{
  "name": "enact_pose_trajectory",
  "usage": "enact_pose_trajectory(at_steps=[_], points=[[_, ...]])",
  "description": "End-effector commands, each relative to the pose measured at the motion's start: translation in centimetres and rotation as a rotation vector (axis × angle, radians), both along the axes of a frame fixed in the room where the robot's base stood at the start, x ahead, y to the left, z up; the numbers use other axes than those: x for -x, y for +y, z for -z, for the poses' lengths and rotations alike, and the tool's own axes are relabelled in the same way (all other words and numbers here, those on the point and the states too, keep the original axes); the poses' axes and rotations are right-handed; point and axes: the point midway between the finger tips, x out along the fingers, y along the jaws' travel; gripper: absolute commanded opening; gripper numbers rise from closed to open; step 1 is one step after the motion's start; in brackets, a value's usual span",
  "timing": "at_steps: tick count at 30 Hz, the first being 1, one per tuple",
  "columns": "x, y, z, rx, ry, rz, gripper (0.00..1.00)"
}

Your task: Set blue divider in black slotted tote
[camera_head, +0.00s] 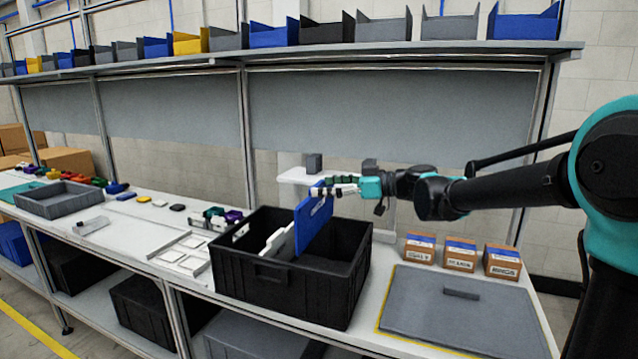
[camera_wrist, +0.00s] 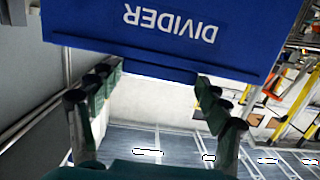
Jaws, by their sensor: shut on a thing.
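The blue divider (camera_head: 314,222) is a flat panel, held nearly upright and a little tilted, with its lower part inside the black slotted tote (camera_head: 282,290). My gripper (camera_head: 335,187) is shut on the divider's upper edge, above the tote. In the wrist view the divider (camera_wrist: 170,32) shows white "DIVIDER" lettering, with my gripper's fingers (camera_wrist: 152,88) at its edge. A white-grey panel (camera_head: 278,243) stands inside the tote, left of the blue divider. The tote's slots and the divider's bottom edge are hidden by the tote's front wall.
Three small cardboard boxes (camera_head: 461,254) stand right of the tote, behind a grey mat (camera_head: 460,310). A white tray (camera_head: 182,256) lies left of the tote. A grey bin (camera_head: 60,200) sits further left. A shelf of bins (camera_head: 300,52) runs above the bench.

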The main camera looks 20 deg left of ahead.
Motion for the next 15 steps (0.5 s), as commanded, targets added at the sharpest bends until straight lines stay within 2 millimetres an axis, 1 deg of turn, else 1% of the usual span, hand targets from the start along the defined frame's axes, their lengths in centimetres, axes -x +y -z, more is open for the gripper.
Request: enact_pose_trajectory(at_steps=[15], points=[[0.0, 0.0, 4.7, 0.0, 0.0, 0.0, 0.17]])
